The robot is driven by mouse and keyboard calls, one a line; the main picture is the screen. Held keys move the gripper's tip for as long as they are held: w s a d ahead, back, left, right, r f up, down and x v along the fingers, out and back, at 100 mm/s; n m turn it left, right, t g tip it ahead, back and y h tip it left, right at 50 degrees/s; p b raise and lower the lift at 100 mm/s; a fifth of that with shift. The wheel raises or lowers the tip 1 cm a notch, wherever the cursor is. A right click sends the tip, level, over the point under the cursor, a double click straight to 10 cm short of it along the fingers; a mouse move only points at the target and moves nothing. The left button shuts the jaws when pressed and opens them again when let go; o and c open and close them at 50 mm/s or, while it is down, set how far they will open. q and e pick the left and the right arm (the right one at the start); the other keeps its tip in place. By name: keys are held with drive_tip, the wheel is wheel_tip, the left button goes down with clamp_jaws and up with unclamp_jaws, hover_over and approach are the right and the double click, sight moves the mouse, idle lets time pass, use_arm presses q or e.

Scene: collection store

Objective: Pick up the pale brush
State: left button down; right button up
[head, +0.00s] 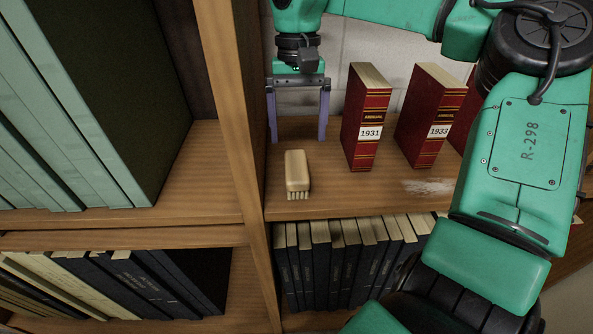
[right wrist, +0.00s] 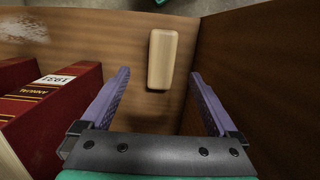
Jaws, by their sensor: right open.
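The pale brush (head: 297,174) lies on the wooden shelf board in the head view, bristles showing at its front end. In the right wrist view the brush (right wrist: 161,58) lies ahead of the fingers, between their lines and apart from both. My right gripper (head: 297,138) is open and empty, its two purple fingers pointing down behind the brush. The right wrist view shows the same open fingers (right wrist: 162,85) on either side of bare shelf. My left gripper is in neither view.
Red books marked 1931 (head: 367,118) and 1933 (head: 431,116) stand right of the brush. A wooden upright (head: 232,90) is close on its left. A whitish patch (head: 428,186) marks the shelf's front. Dark books (head: 345,262) fill the shelf below.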

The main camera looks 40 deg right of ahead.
sight(296, 164)
drive_tip(key=f, duration=0.6)
drive_tip(key=f+p, duration=0.1)
drive_tip(key=f, duration=0.2)
drive_tip(key=shift+a, duration=0.25)
drive_tip(key=shift+r, duration=0.1)
drive_tip(key=c, duration=1.5)
drive_tip(key=shift+r, duration=0.1)
